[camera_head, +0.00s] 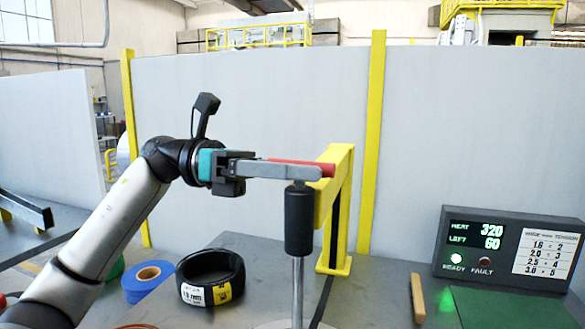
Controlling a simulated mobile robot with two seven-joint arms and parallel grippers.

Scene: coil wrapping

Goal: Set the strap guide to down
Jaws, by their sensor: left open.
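A red bar (312,165), which looks like the strap guide, lies about level near the top of a yellow stand (341,190). My left gripper (236,175) is at its left end, dark with a teal band, and is open. A grey bar (280,171) runs from the gripper's jaws to above a black-sleeved post (299,218). It overlaps the red bar in this view and hides part of it. I cannot tell whether the gripper touches the red bar. My right gripper is not in view.
On the table (372,290) stand a black coil (210,279) with a label and a blue tape roll (148,281). A wooden block (417,298) lies to the right. A control box (509,249) shows HEAT 320 and LEFT 60, with its READY light lit.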

